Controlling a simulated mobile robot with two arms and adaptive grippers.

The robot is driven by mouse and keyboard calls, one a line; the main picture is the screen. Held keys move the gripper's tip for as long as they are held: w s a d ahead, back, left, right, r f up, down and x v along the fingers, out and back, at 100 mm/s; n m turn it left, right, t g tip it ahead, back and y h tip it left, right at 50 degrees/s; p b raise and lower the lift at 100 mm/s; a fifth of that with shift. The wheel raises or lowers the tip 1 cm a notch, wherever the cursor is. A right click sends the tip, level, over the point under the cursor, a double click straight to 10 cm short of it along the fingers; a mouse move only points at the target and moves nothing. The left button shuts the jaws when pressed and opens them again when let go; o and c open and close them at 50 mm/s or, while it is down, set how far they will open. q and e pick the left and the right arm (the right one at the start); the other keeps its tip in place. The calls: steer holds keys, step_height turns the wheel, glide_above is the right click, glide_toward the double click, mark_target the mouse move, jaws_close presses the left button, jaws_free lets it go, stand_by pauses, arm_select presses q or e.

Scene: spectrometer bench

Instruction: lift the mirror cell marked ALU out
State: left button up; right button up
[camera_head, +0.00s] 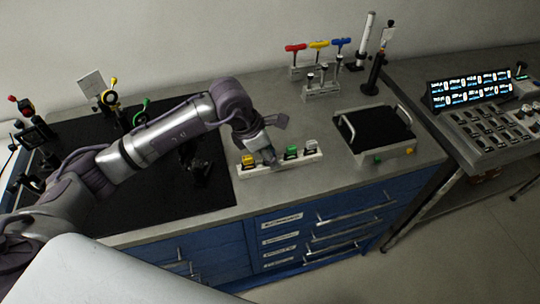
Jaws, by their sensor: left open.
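A white rack (280,169) near the front of the bench holds small mirror cells in a row. A yellow-topped cell (249,161), a green-topped cell (291,152) and a grey-topped cell (311,147) show. Their markings are too small to read, so I cannot tell which is ALU. My left gripper (270,159) is open and points down at the rack between the yellow and green cells. It covers that part of the rack, so a cell there may be hidden. I cannot tell if the fingers touch anything. My right gripper is out of view.
A black tray with metal handles (377,128) stands right of the rack. Behind are T-handled tools (319,46) in a holder and a dark post (375,72). A black breadboard (200,190) with optic mounts lies left. Bare bench surrounds the rack.

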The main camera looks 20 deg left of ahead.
arm_select(q)
jaws_close()
steer(key=shift+r, duration=0.15)
